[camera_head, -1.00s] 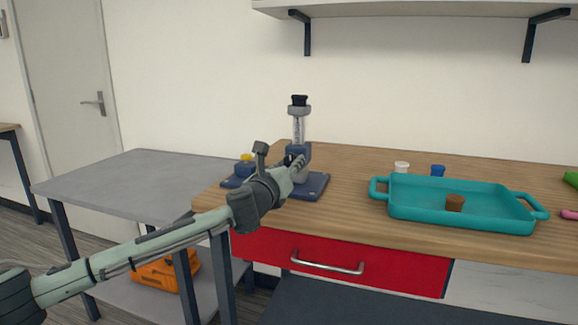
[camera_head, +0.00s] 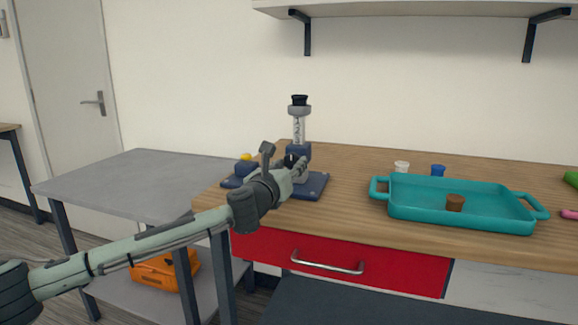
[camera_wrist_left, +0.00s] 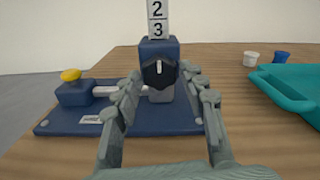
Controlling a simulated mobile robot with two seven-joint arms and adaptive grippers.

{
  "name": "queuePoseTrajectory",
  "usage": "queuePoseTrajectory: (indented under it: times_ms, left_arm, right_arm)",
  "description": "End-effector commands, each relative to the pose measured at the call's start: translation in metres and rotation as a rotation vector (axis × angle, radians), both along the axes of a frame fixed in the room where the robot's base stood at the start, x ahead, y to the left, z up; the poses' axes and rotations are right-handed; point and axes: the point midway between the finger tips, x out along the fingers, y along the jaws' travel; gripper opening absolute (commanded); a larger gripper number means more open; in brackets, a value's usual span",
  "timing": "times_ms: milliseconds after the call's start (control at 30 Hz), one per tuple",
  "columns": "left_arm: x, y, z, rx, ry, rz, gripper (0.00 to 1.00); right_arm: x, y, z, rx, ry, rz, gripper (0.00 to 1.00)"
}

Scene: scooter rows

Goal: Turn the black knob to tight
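The black knob (camera_wrist_left: 158,72) is on the front of a dark blue block (camera_wrist_left: 158,48) in the left wrist view, with a white mark on its face pointing about straight up. The block stands on a dark blue base plate (camera_wrist_left: 70,124), which also shows on the bench in the head view (camera_head: 316,186). My left gripper (camera_wrist_left: 163,76) is open, with one fingertip on each side of the knob and gaps still visible. In the head view the left gripper (camera_head: 284,162) reaches in front of the block and partly hides it. My right gripper is in no view.
A clear tube (camera_head: 299,128) with a black top rises from the block. A yellow-topped blue part (camera_wrist_left: 72,88) sits left on the plate. A teal tray (camera_head: 410,212) holding a brown piece (camera_head: 455,203) is to the right, with white and blue caps behind it.

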Motion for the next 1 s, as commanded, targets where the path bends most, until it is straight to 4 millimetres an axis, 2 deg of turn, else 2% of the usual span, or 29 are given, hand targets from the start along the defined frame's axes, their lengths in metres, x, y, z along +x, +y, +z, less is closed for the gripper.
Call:
queuePoseTrajectory:
  times_ms: [100, 367, 467, 567, 800, 1000]
  left_arm:
    - [0.000, 0.000, 0.000, -0.001, 0.000, 0.000, 0.56]
    - [-0.001, 0.000, 0.000, -0.002, 0.001, 0.000, 0.56]
    - [-0.007, 0.002, 0.000, -0.003, 0.001, -0.002, 0.56]
    - [-0.020, 0.007, -0.001, -0.002, 0.001, -0.001, 0.56]
    - [-0.070, 0.023, 0.000, -0.003, 0.002, -0.001, 0.56]
    - [-0.101, 0.033, 0.000, -0.002, 0.002, 0.000, 0.56]
  right_arm:
    - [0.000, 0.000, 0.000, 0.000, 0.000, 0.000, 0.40]
    - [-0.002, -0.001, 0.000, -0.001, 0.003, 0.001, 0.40]
    - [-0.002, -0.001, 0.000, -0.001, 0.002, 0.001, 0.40]
    - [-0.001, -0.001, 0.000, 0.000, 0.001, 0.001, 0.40]
    - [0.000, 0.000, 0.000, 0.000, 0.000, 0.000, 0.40]
    - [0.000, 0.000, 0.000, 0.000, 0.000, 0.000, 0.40]
